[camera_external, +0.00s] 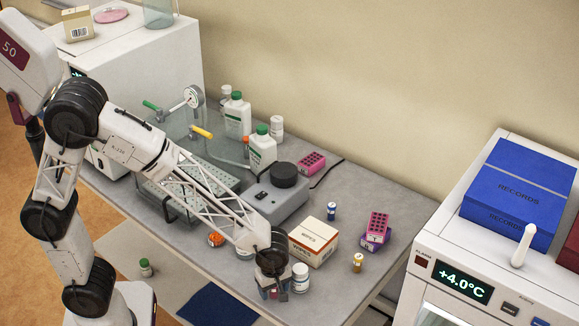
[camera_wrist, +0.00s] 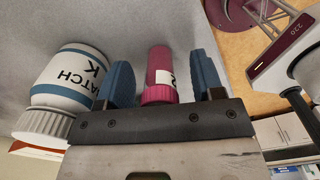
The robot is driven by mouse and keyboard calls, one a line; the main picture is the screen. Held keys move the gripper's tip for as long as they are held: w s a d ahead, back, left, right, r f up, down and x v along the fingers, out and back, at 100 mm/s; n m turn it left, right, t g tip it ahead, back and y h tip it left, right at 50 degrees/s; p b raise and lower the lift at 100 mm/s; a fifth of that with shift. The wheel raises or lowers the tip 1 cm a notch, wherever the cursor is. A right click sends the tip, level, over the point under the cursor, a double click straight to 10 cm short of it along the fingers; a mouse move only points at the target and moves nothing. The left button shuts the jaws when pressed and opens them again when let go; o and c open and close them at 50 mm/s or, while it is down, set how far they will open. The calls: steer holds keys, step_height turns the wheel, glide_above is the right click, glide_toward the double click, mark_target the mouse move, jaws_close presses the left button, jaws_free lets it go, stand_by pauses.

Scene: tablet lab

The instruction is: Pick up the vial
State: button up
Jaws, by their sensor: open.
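A magenta vial (camera_wrist: 158,72) with a ribbed cap and a white label shows in the wrist view. It sits between the two blue fingers of my gripper (camera_wrist: 165,80), with a gap on each side. My gripper is open and the vial is not clamped. In the external view my gripper (camera_external: 272,284) is low at the table's front edge. The vial there is mostly hidden by the gripper. A blue vial (camera_external: 331,211) and an amber vial (camera_external: 357,262) stand farther right.
A white bottle (camera_wrist: 68,80) labelled "BATCH K" stands close beside my left finger in the wrist view; it also shows in the external view (camera_external: 301,279). A carton (camera_external: 316,243) stands just behind. Magenta and purple racks (camera_external: 377,227) are at right. The table's front edge is close.

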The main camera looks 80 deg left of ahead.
steer(key=c, duration=1)
steer(key=shift+r, duration=0.1)
steer(key=shift+r, duration=0.9)
steer(key=shift+s+r, duration=0.25)
steer(key=shift+r, duration=0.55)
steer(key=s, duration=0.5)
steer(key=s+a+r, duration=0.1)
steer(key=s, duration=0.9)
steer(key=shift+s+a+r, duration=0.2)
